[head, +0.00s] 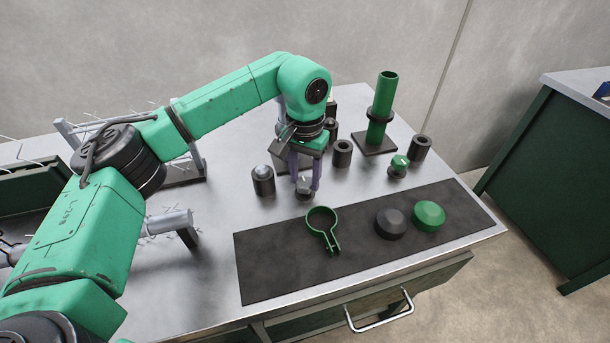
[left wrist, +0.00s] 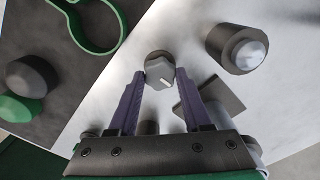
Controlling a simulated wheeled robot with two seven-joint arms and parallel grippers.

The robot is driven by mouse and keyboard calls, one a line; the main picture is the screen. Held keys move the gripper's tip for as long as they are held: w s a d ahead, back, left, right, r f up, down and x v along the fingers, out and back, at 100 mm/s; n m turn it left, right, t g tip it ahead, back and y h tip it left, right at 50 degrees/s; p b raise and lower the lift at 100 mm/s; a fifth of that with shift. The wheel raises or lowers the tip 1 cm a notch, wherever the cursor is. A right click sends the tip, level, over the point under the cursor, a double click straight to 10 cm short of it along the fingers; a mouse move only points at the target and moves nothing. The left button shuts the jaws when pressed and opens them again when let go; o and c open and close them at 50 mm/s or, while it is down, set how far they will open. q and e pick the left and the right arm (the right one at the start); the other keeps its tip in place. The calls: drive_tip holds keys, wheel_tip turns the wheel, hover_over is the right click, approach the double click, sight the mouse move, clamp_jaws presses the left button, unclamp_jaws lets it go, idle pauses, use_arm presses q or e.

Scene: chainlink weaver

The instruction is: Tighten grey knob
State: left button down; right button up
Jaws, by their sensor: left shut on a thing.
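The grey knob (head: 304,184) sits on a short dark base on the metal bench, just behind the dark mat. In the left wrist view the knob (left wrist: 160,70) has a faceted grey top with a white pointer line. My left gripper (head: 305,180) points down over it, its two purple fingers on either side of the knob. In the left wrist view the gripper (left wrist: 161,75) is shut on the knob at its fingertips. How tightly the knob is turned cannot be told. My right gripper is not in view.
A dark mat (head: 270,270) bears a green ring clamp (head: 311,226), a dark cap (head: 390,224) and a green cap (head: 429,216). A silver-topped post (head: 263,181) stands left of the knob. A green-topped knob (head: 398,165) and a green tube (head: 384,100) stand right.

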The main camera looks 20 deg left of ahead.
sight(305, 180)
use_arm(q)
drive_tip(key=shift+r+m, duration=0.1)
drive_tip(key=shift+m, duration=2.1)
drive_tip(key=shift+c, duration=1.7)
unclamp_jaws()
wheel_tip(305, 180, up, 4)
drive_tip(key=shift+w+f+p, duration=0.1)
drive_tip(key=shift+f+p, duration=0.1)
drive_tip(key=shift+p, duration=0.35)
wheel_tip(305, 180, up, 11)
drive_tip(key=p, duration=1)
drive_tip(key=shift+p, duration=0.3)
drive_tip(key=shift+f, duration=0.15)
